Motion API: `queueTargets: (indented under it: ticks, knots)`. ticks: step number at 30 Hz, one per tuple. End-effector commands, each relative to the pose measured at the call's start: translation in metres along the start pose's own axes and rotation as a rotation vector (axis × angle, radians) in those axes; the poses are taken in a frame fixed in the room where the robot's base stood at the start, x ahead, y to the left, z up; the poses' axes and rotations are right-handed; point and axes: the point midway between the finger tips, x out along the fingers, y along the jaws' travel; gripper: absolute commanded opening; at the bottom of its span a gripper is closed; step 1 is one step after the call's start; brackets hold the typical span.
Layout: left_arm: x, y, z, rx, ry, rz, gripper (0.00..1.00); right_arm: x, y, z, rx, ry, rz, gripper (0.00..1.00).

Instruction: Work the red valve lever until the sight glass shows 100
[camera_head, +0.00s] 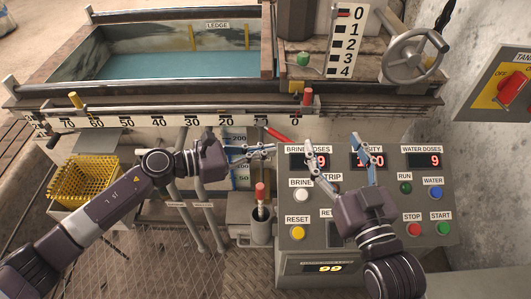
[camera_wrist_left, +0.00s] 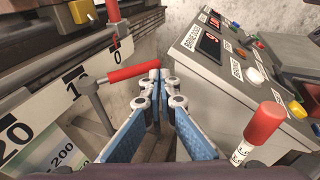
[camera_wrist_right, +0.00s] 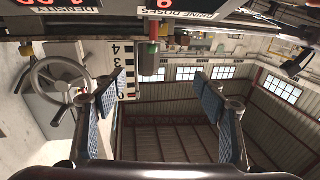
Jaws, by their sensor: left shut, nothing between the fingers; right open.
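The red valve lever (camera_head: 278,134) is a red grip on a grey bent rod below the zero end of the number scale. In the left wrist view the lever (camera_wrist_left: 133,74) lies just left of my fingertips; I cannot tell whether they touch. My left gripper (camera_head: 270,149) is shut and empty, also in the left wrist view (camera_wrist_left: 159,76). The sight glass (camera_head: 239,168), a strip marked 200, 100 and 50, is partly behind my left gripper; its level is not readable. My right gripper (camera_head: 334,143) is open and empty above the console.
A yellow basket (camera_head: 87,182) is at left, a handwheel (camera_head: 413,57) at upper right.

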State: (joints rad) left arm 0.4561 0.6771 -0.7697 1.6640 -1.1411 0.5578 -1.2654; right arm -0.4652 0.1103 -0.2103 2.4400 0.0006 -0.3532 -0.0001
Motion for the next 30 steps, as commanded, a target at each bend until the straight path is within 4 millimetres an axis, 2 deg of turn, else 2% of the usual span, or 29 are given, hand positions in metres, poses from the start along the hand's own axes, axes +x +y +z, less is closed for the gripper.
queueTargets:
  ticks: [1,9,15,21,30]
  knots:
    - [-0.005,0.001,0.000,0.000,0.001,0.001,0.00,0.000,0.000,-0.001,0.000,0.006,0.000,0.65]
    - [-0.052,-0.024,0.001,-0.002,0.004,0.001,0.00,-0.007,0.005,0.035,-0.003,-0.166,0.011,0.65]
    - [-0.078,-0.037,0.002,-0.002,0.002,0.001,0.00,-0.011,0.007,0.048,-0.004,-0.223,0.015,0.65]
    - [-0.090,-0.043,0.003,0.000,0.000,0.001,0.00,-0.013,0.007,0.053,-0.004,-0.243,0.016,0.65]
    - [-0.091,-0.043,0.003,0.001,0.000,0.001,0.00,-0.013,0.008,0.053,-0.004,-0.246,0.016,0.65]
